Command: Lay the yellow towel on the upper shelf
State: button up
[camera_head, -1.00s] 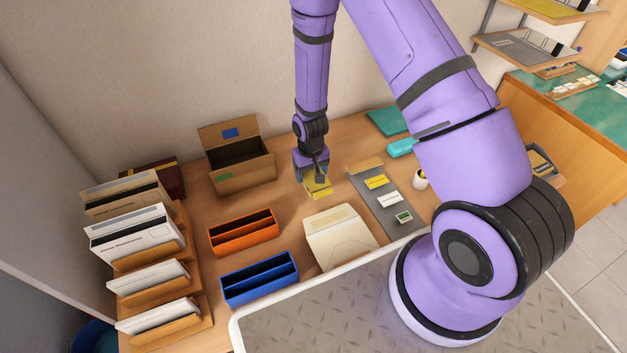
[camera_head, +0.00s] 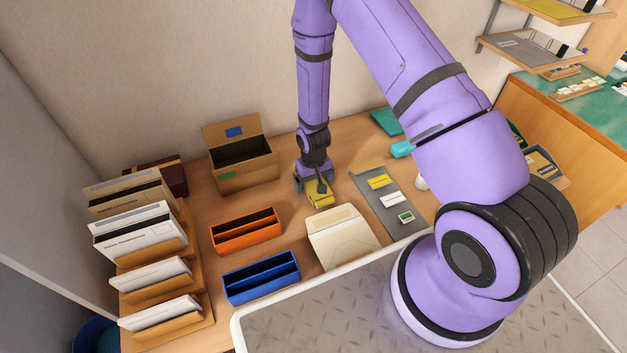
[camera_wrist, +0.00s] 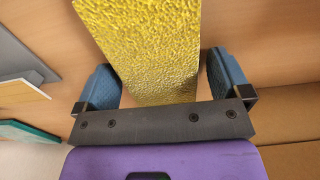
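The yellow towel (camera_head: 319,201) is a small folded block on the wooden desk, between the cardboard box and the cream folder. My gripper (camera_head: 314,188) points down over it and hides part of it. In the wrist view the towel (camera_wrist: 150,55) has a rough surface and lies between the two blue fingertips of my gripper (camera_wrist: 166,82). The fingers stand apart, with a gap visible on the right side. The upper shelf (camera_head: 597,16) is on the wall at the top right, partly cut off, with a yellow sheet on it.
A lower shelf (camera_head: 530,52) hangs below the upper one. The open cardboard box (camera_head: 245,175) stands left of my gripper. Orange (camera_head: 246,233) and blue (camera_head: 262,283) trays, a cream folder (camera_head: 342,240) and a grey board (camera_head: 375,205) lie nearby. A file rack (camera_head: 195,300) is at left.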

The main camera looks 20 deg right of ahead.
jog(key=s+d+r+t, duration=0.1)
jog(key=s+r, duration=0.2)
jog(key=r, duration=1.7)
jog(key=s+d+r+t, duration=0.2)
jog(key=s+r, duration=0.1)
jog(key=r, duration=1.7)
jog(key=s+d+r+t, duration=0.1)
jog(key=s+r+t, duration=0.1)
jog(key=s+r, duration=1.2)
jog(key=s, duration=0.4)
jog(key=shift+s+d+r, duration=0.3)
jog(key=shift+s+d, duration=0.05)
jog(key=shift+d, duration=0.05)
jog(key=shift+o, duration=0.5)
jog(key=shift+s+r, duration=0.1)
jog(key=shift+s, duration=0.45)
